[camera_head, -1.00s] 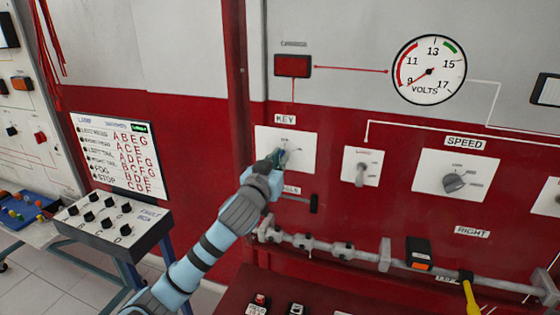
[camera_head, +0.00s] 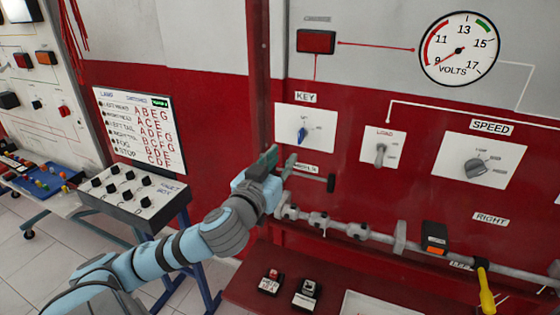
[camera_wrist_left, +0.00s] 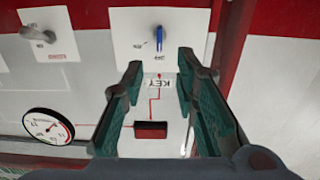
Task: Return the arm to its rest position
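My left gripper (camera_head: 278,164) is in front of the red panel, below and left of the blue key switch (camera_head: 302,134). Its two green-padded fingers are apart with nothing between them. In the left wrist view the open fingers (camera_wrist_left: 160,75) frame the panel, and the blue key (camera_wrist_left: 159,38) on its white plate (camera_wrist_left: 125,30) lies beyond the tips, not touched. My left arm reaches in from the lower left. My right gripper is not in view.
A grey horizontal rail (camera_head: 350,229) runs below the gripper. A fault box (camera_head: 130,195) stands left of my arm. A red shelf (camera_head: 240,288) is below.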

